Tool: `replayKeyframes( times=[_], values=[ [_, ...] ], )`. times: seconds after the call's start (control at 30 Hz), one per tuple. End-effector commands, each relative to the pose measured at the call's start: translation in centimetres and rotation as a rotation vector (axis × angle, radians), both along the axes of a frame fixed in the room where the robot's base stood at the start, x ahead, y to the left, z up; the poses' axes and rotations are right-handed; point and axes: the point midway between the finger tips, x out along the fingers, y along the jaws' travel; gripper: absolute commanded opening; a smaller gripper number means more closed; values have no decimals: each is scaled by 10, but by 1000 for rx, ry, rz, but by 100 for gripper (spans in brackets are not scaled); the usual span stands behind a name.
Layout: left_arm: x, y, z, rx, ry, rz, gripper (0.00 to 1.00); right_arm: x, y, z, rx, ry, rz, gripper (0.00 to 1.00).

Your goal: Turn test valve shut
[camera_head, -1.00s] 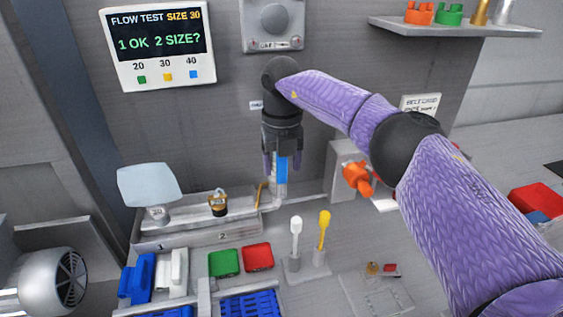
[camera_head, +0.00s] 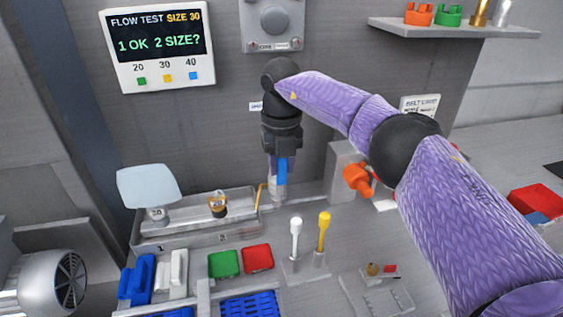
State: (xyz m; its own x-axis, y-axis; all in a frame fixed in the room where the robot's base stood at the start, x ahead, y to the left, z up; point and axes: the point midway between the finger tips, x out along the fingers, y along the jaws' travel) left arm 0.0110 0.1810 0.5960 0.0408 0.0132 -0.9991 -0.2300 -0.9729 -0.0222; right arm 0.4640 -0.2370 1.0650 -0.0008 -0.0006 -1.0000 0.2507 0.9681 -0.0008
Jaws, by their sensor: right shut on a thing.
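The test valve shows as a blue handle (camera_head: 282,172) on a pale upright fitting (camera_head: 277,188) behind the test trough. My right gripper (camera_head: 281,160) points down over it from above and is shut on the blue handle. The handle stands about upright in the picture. The gripper body hides the handle's upper part. My left gripper is not in view.
A trough (camera_head: 180,220) with a brass fitting (camera_head: 217,205) lies left of the valve. A white and a yellow brush (camera_head: 324,232) stand in front. An orange knob (camera_head: 357,179) is on a grey box at right. The display (camera_head: 158,45) reads "1 OK 2 SIZE?".

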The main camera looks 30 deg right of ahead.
Motion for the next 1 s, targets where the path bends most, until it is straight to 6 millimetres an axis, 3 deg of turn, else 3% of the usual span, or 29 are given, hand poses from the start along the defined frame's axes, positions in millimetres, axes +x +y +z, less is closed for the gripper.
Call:
replayKeyframes(
  times=[0.77,1.0],
  values=[
    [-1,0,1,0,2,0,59,0,-1,1,3,-3,-1,0],
    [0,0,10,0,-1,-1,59,-2,-8,3,78,-22,-3,0]
  ],
)
